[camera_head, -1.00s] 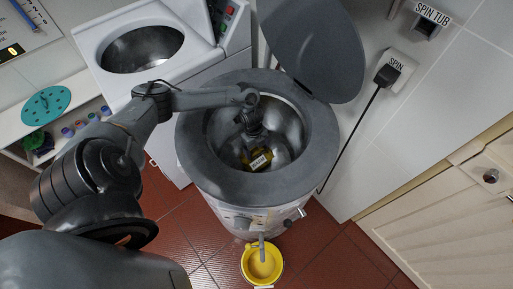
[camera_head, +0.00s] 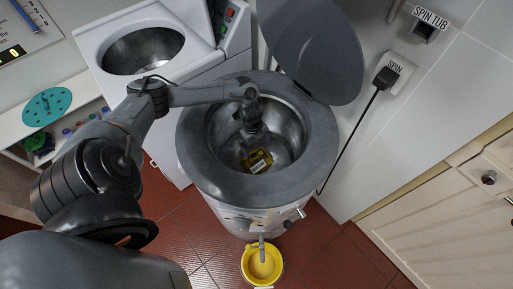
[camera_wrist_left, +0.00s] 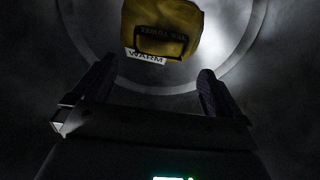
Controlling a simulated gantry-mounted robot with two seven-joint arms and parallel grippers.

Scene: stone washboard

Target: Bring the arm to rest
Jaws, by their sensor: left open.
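My left arm reaches from the left over the spin tub (camera_head: 190,150), and its gripper (camera_head: 256,140) points down inside the open drum. A yellow bundle (camera_head: 257,160) with a dark label lies at the bottom of the drum. In the left wrist view the yellow bundle (camera_wrist_left: 160,28) shows a "WARM" tag. There my left gripper (camera_wrist_left: 155,85) has its two fingers spread apart with nothing between them, and the bundle lies beyond the fingertips. My right gripper is not in view.
The tub's round lid (camera_head: 312,45) stands open behind it. A black plug (camera_head: 385,77) with its cord is in the "SPIN" socket at right. A white washer (camera_head: 145,50) stands at left. A yellow bucket (camera_head: 262,275) sits on the red floor under the spout.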

